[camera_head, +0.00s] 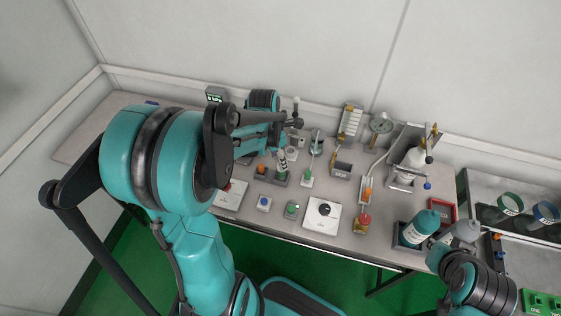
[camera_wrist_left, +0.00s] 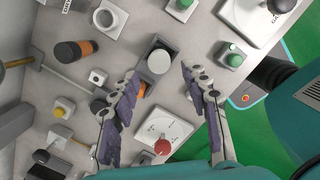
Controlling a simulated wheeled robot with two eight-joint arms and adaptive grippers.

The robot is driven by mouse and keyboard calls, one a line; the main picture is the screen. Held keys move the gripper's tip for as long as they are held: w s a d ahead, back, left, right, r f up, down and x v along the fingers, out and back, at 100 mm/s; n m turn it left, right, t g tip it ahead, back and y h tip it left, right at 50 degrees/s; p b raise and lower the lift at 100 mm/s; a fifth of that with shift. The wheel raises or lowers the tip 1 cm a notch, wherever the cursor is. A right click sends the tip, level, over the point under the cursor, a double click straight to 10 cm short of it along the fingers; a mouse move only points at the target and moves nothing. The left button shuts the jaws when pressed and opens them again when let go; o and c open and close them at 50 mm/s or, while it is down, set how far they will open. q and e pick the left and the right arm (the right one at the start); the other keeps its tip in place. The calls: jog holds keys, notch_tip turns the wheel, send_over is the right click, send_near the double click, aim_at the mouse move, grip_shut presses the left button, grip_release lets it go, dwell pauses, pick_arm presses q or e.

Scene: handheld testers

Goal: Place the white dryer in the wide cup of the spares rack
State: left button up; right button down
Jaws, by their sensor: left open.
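My left gripper (camera_head: 281,158) is over the middle of the bench in the head view. In the left wrist view my left gripper (camera_wrist_left: 160,75) is open, its purple-padded fingers well apart. A white round-topped piece (camera_wrist_left: 159,62), which looks like the white dryer, stands in the square cup of a dark rack (camera_wrist_left: 152,45), between the fingertips and apart from them. An orange-marked part sits in the same rack, partly behind the left finger. In the head view the rack (camera_head: 269,178) is partly covered by the gripper. My right gripper cannot be made out.
A white panel with a black knob (camera_head: 322,215) and a green button box (camera_head: 291,210) stand near the front edge. Gauges and a white bottle (camera_head: 412,160) stand at the back right.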

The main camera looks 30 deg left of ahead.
pick_arm(q)
jog(key=s+d+r+m+t, duration=0.2)
jog(key=s+d+r+m, duration=0.3)
jog(key=m, duration=0.9)
jog(key=s+d+r+m+t+y+p, duration=0.1)
jog(key=s+d+r+m+t, duration=0.2)
jog(key=m, duration=1.2)
jog(key=s+d+r, duration=0.2)
jog(key=d+r, duration=0.1)
jog(key=r, duration=0.1)
jog(key=shift+d+m+t, duration=0.15)
jog(key=shift+m+t, duration=0.15)
